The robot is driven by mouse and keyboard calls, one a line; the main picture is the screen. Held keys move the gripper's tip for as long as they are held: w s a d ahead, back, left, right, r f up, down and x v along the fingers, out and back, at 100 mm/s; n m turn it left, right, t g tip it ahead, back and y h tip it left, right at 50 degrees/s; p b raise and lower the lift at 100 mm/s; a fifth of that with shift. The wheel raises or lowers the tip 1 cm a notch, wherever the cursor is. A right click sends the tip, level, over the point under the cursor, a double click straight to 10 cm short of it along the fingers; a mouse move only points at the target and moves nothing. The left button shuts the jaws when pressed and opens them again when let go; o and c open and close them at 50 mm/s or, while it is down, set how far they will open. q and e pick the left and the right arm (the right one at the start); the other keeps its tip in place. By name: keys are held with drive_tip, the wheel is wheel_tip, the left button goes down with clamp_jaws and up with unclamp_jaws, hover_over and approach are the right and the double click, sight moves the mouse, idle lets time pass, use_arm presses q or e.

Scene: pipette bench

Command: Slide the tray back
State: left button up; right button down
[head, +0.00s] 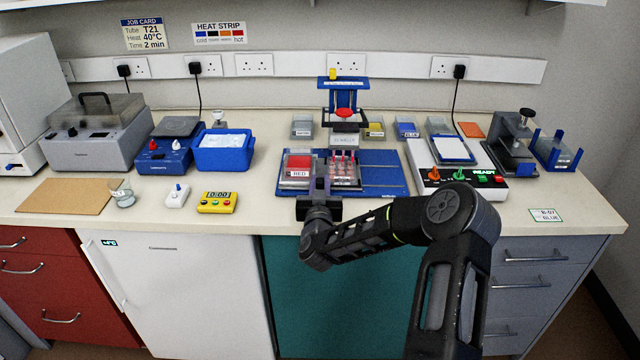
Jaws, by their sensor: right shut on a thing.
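A grey tray (283,184) sits on the left part of a flat blue base (385,175) near the bench's front middle. It carries a box with a red top marked RED (299,166) and a clear rack with pink-red tips or tubes (344,168). My right gripper (320,184) is at the front edge of the tray, between these two items, and is shut on the tray. The fingertips and the exact grip point are partly hidden by the gripper body. My left gripper is not in view.
Behind the tray stands a blue stand with a red part (343,100). A control box marked READY (460,182) is at right. A yellow timer (217,202), a blue ice box (224,151) and a glass beaker (122,192) are at left. The base's right half is bare.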

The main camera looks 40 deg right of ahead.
idle(0.6)
drive_tip(key=shift+s+d+f+b, duration=0.15)
drive_tip(key=shift+s+d+b, duration=0.2)
drive_tip(key=shift+b, duration=0.2)
drive_tip(key=s+d+b, duration=0.1)
drive_tip(key=s+d, duration=0.1)
drive_tip(key=d, duration=0.1)
drive_tip(key=s+d+b, duration=0.2)
drive_tip(key=d, duration=0.1)
drive_tip(key=s+d+b, duration=0.2)
drive_tip(key=s+d, duration=0.1)
drive_tip(key=shift+d, duration=0.15)
drive_tip(key=shift+s+d, duration=0.1)
drive_tip(key=shift+d, duration=0.05)
drive_tip(key=c, duration=1.3)
unclamp_jaws()
drive_tip(key=shift+s+d, duration=0.1)
